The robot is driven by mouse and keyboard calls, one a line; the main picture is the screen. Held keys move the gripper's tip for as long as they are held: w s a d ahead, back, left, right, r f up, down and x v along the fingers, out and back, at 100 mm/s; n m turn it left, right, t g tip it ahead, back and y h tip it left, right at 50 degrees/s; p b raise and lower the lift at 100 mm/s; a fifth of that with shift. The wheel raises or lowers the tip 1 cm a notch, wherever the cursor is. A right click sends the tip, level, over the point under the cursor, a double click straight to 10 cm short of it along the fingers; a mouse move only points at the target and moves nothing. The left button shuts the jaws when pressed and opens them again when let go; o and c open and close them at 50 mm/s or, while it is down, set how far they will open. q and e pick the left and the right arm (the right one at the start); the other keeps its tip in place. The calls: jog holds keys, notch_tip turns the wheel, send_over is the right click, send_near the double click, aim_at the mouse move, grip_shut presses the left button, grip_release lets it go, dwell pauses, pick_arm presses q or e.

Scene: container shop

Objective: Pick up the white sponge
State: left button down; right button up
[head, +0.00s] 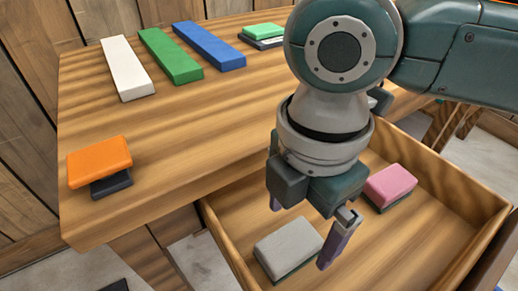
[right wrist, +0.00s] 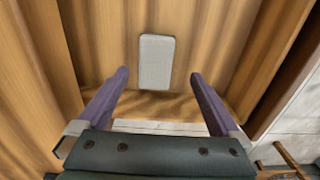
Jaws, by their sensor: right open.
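The white sponge (head: 288,245), pale grey-white on top with a dark green underside, lies flat in the open drawer. My right gripper (head: 308,228) is open above it, with one purple finger in front of the sponge's right end in the head view. In the right wrist view the sponge (right wrist: 157,62) lies beyond the fingertips, between their lines, and nothing is between the fingers of the gripper (right wrist: 158,82). My left gripper is not in view.
The drawer (head: 226,252) has raised walls around the sponge. A pink sponge (head: 390,186) lies in it to the right. The tabletop (head: 200,125) holds an orange sponge (head: 100,160), a green sponge (head: 264,30), and white (head: 125,68), green (head: 170,56) and blue bars (head: 208,46).

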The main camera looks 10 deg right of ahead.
aim_at(290, 243)
jog(key=f, duration=0.1)
jog(key=f+b, duration=0.1)
jog(key=f, duration=0.1)
jog(key=f+b, duration=0.1)
jog(key=f, duration=0.1)
jog(key=shift+w+a+f, duration=0.1)
jog(key=shift+w+a, duration=0.1)
jog(key=shift+a, duration=0.1)
jog(key=shift+f+b, duration=0.3)
jog(key=shift+f, duration=0.1)
jog(key=c, duration=1.4)
jog(key=shift+r+p, duration=3.65)
jog(key=shift+r, duration=6.45)
